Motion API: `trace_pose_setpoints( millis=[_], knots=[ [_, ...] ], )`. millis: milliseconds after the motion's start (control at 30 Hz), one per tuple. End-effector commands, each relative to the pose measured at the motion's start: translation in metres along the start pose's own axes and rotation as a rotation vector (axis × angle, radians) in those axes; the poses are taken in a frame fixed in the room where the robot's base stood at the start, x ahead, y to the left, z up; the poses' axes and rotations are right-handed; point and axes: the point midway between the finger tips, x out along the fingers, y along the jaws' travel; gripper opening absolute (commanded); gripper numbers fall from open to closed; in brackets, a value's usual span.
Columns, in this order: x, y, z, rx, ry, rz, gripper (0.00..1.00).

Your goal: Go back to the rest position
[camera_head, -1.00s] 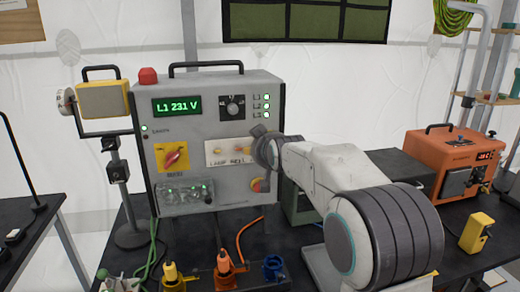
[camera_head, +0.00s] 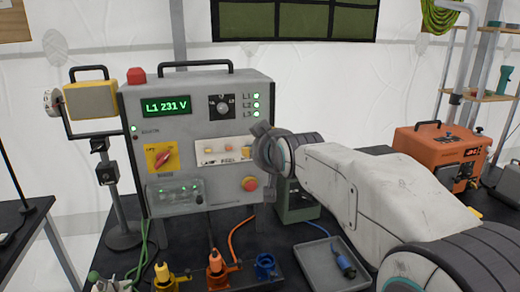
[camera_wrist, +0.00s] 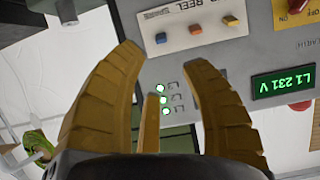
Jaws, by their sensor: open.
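My gripper (camera_wrist: 168,75) is open and empty in the wrist view, its yellow-brown fingers spread in front of the grey control box. In the head view my gripper (camera_head: 268,165) is near the right side of the box front, seen from behind; its fingertips are hard to make out there. The grey control box (camera_head: 205,110) stands upright on the dark table. Its display reads L1 231 V, and the L1, L2 and L3 lamps glow green. The box front (camera_wrist: 215,65) appears upside down in the wrist view, with the lamp and reel buttons at the top.
A grey tray (camera_head: 318,272) with a blue plug stands below my arm. Yellow, orange and blue connectors (camera_head: 215,262) are at the front of the table. An orange machine (camera_head: 438,155) stands at the right. A yellow lamp (camera_head: 92,100) on a stand is at the left.

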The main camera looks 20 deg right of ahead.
Motion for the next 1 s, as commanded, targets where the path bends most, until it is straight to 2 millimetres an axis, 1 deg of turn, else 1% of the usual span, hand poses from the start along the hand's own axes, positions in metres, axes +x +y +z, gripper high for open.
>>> trace_pose_setpoints(
  millis=[333,467,500,567,600,667,700,733,767,800,867,900,967,1000],
  knots=[
    [0.000,0.000,0.000,0.000,-0.001,0.000,0.42],
    [-0.001,0.000,0.022,-0.002,-0.095,0.000,0.42],
    [-0.002,0.000,0.036,-0.002,-0.148,0.000,0.42],
    [-0.005,0.000,0.070,-0.003,-0.258,-0.001,0.42],
    [-0.008,0.000,0.094,-0.003,-0.336,-0.001,0.42],
    [-0.017,0.000,0.132,-0.004,-0.456,-0.001,0.42],
    [-0.026,0.000,0.158,-0.004,-0.537,-0.001,0.42],
    [-0.035,0.000,0.176,-0.005,-0.597,-0.002,0.42],
    [-0.046,0.000,0.193,-0.005,-0.651,-0.002,0.42],
    [-0.062,0.000,0.215,-0.005,-0.722,-0.002,0.42],
    [-0.090,0.000,0.244,-0.005,-0.821,-0.002,0.42],
    [-0.110,0.000,0.262,-0.006,-0.881,-0.003,0.42],
    [-0.141,0.000,0.286,-0.006,-0.958,-0.003,0.42],
    [-0.162,0.000,0.299,-0.006,-0.998,-0.003,0.42]
  ],
)
